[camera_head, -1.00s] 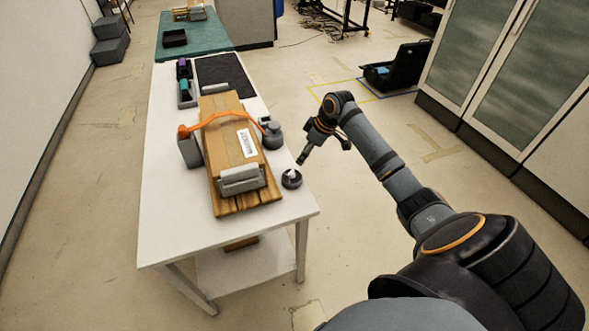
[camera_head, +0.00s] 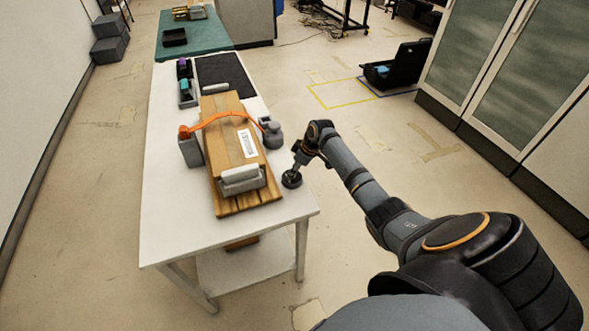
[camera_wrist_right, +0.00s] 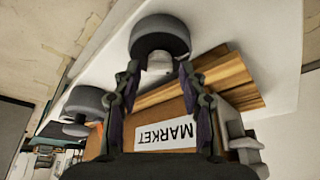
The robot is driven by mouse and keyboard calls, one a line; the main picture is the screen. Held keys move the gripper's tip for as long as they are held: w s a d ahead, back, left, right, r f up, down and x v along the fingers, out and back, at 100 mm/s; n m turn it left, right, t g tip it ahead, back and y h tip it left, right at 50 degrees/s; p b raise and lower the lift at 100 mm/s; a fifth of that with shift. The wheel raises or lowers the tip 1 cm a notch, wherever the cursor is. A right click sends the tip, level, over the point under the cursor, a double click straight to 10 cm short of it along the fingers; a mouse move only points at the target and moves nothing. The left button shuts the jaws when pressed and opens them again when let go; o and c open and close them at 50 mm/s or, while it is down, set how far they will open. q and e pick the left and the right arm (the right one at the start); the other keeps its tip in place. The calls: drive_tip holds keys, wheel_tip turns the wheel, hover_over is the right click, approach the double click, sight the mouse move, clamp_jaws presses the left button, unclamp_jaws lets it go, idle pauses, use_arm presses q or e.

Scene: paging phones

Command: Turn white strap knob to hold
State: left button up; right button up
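The white strap knob (camera_wrist_right: 160,63) sits on a dark round base (camera_wrist_right: 160,35) at the table's right edge. In the head view the base (camera_head: 291,179) shows, but the gripper hides the white part. My right gripper (camera_head: 298,160) is right above it, reaching in from the right. In the right wrist view the fingers of my right gripper (camera_wrist_right: 160,72) are spread, one on each side of the white knob, with a small gap visible; contact is not clear. My left gripper is not in view.
A cardboard box (camera_head: 222,125) lies on a wooden board (camera_head: 250,200), under an orange strap (camera_head: 225,115). A second dark knob (camera_head: 272,136) stands beside the box, farther back. The white table's (camera_head: 180,230) front left is clear.

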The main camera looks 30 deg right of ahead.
clamp_jaws()
drive_tip(key=shift+r+m+p, duration=0.15)
drive_tip(key=shift+m+p, duration=0.35)
drive_tip(key=shift+p, duration=0.3)
drive_tip(key=m+h+p, duration=0.1)
drive_tip(key=m+p, duration=0.3)
drive_tip(key=m+h+p, duration=0.1)
drive_tip(key=p, duration=0.1)
drive_tip(key=shift+s+a+r+m+t+h+p, duration=0.1)
drive_tip(key=shift+a+m+t+h+p, duration=0.2)
drive_tip(key=shift+a+m+p, duration=0.1)
drive_tip(key=shift+m+h+p, duration=0.3)
drive_tip(key=shift+m+p, duration=0.3)
drive_tip(key=shift+m, duration=0.3)
drive_tip(key=m+h+p, duration=0.1)
drive_tip(key=m, duration=0.1)
drive_tip(key=shift+a+m, duration=0.15)
drive_tip(key=shift+m, duration=0.15)
drive_tip(key=shift+f+m+h, duration=0.2)
drive_tip(key=shift+m+h, duration=0.2)
drive_tip(key=shift+m, duration=0.5)
drive_tip(key=shift+w+a+f+m+g+h, duration=0.15)
drive_tip(key=shift+m+g, duration=0.15)
drive_tip(key=shift+m, duration=0.3)
drive_tip(key=shift+w+d+r+m+g+h, duration=0.15)
drive_tip(key=shift+m+g, duration=0.15)
drive_tip(key=shift+m, duration=0.3)
drive_tip(key=shift+a+m+g+h+b, duration=0.15)
drive_tip(key=shift+m+g+h+b, duration=0.3)
drive_tip(key=shift+m, duration=0.75)
